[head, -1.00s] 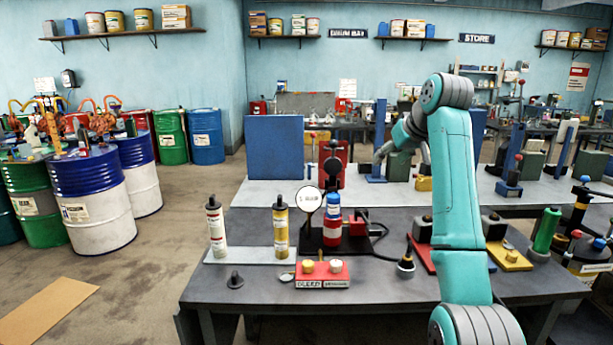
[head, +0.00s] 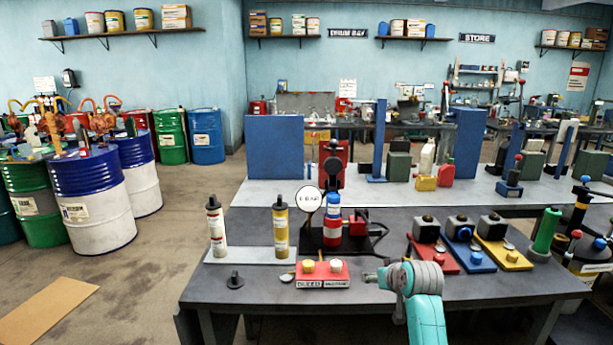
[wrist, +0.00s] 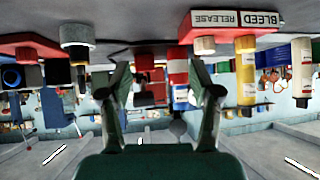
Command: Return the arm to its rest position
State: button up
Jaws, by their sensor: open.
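My gripper (wrist: 161,80) is open in the wrist view, with a gap between its two fingers and nothing held. That view is upside down. The blue, white and red cartridge (head: 332,222) stands upright farther back.
A white cartridge (head: 216,228) and a yellow cartridge (head: 281,230) stand at the bench's left. A green cylinder (head: 546,230) stands at the far right. The bench's front left is mostly clear.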

jog(key=s+f+m+t+h, duration=0.1)
jog(key=s+f+t, duration=0.1)
jog(key=s+f, duration=1.95)
jog(key=s+a+f, duration=0.1)
jog(key=s+f, duration=0.2)
jog(key=s, duration=0.9)
jog(key=s+r+t, duration=0.1)
jog(key=s+r, duration=0.1)
jog(key=s, duration=0.8)
jog(key=s+r+t, duration=0.1)
jog(key=s+r, duration=0.1)
jog(key=s, duration=0.8)
jog(key=s+r, duration=1.2)
jog(key=s, duration=0.1)
jog(key=shift+s+a+t+h, duration=0.25)
jog(key=shift+s+t+h, duration=0.1)
jog(key=shift+t+h, duration=0.05)
